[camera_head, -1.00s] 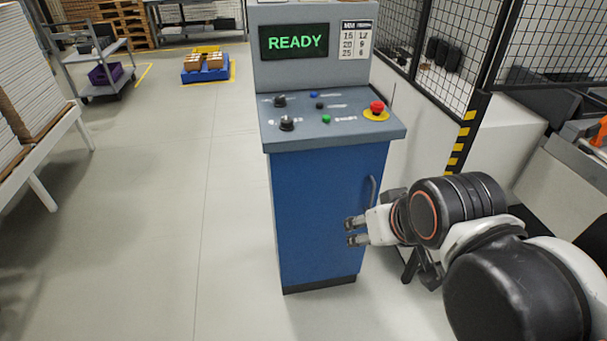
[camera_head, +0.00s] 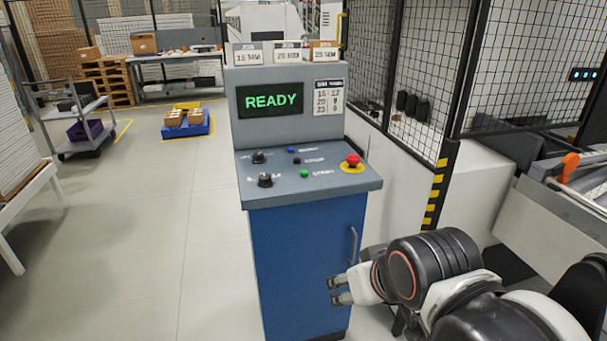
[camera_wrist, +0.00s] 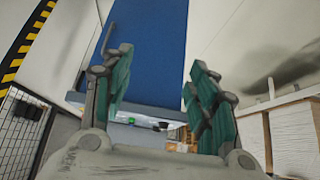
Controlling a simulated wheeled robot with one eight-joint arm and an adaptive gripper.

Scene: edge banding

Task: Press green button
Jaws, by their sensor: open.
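The green button (camera_head: 304,173) is a small round button on the sloped grey top of a blue control console (camera_head: 305,262). It sits below a black button (camera_head: 297,161) and a blue button (camera_head: 291,150), and left of the red emergency stop (camera_head: 352,161) on its yellow base. The console's screen (camera_head: 270,101) reads READY. My gripper (camera_head: 335,291) is open and empty, in front of the console's blue door and well below the panel. In the wrist view, its two green-padded fingers (camera_wrist: 160,100) are apart. A small green spot shows between them near the panel edge.
Two black knobs (camera_head: 264,180) lie left of the buttons. A door handle (camera_head: 353,245) is just above my gripper. A mesh fence (camera_head: 420,80) with a striped post stands to the right. The floor (camera_head: 205,235) left of the console is clear.

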